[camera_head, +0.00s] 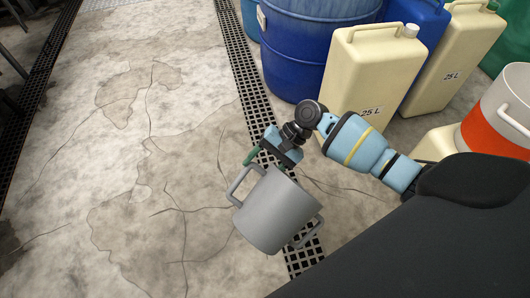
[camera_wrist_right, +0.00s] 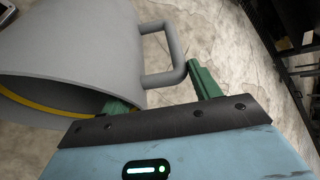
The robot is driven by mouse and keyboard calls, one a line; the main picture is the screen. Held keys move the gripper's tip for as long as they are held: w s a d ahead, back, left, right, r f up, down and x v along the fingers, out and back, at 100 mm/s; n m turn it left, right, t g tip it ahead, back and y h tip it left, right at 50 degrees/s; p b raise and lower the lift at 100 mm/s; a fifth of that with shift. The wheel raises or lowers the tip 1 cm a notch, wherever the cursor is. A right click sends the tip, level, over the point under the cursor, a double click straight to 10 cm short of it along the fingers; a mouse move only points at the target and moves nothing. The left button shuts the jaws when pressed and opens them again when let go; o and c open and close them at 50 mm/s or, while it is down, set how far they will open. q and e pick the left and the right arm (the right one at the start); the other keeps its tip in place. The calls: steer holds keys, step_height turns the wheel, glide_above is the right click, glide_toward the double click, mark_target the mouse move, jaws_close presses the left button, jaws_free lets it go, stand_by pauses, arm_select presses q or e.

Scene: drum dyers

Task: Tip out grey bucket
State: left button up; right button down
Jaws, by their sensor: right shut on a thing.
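The grey bucket (camera_head: 272,214) hangs tilted from my right gripper (camera_head: 266,158) above the floor drain in the head view. It has a loop handle on its left side and another at its lower right. In the wrist view the bucket (camera_wrist_right: 75,45) fills the upper left, lying on its side, its mouth facing the lower left with a yellow line inside. My right gripper (camera_wrist_right: 165,90) has green fingers on either side of the bucket's near handle, and one finger is partly hidden at the rim. The contents are not visible. My left gripper is not in view.
A dark floor grate (camera_head: 243,75) runs across cracked concrete. The floor to the left (camera_head: 150,150) is clear. A blue drum (camera_head: 308,50), cream 25 L canisters (camera_head: 366,75) and a white-and-orange container (camera_head: 495,125) stand at the upper right.

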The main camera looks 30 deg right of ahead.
steer(key=shift+s+a+f+h, duration=0.2)
steer(key=shift+a+f+h, duration=0.25)
steer(key=shift+a, duration=0.3)
steer(key=a+f+h, duration=0.2)
steer(key=a+h, duration=0.1)
steer(key=shift+s+f+t, duration=0.35)
steer(key=shift+f+t, duration=0.05)
steer(key=shift+s+a+f+n+h+p, duration=0.1)
steer(key=shift+a+f+n+h+p, duration=0.3)
steer(key=shift+f+p, duration=0.35)
step_height(320, 180, down, 7)
steer(key=a+t+h, duration=0.1)
steer(key=a+h, duration=0.1)
steer(key=h, duration=0.2)
steer(key=shift+s+a+h, duration=0.2)
steer(key=shift+s+h, duration=0.1)
steer(key=shift+h, duration=0.05)
steer(key=shift+r, duration=0.2)
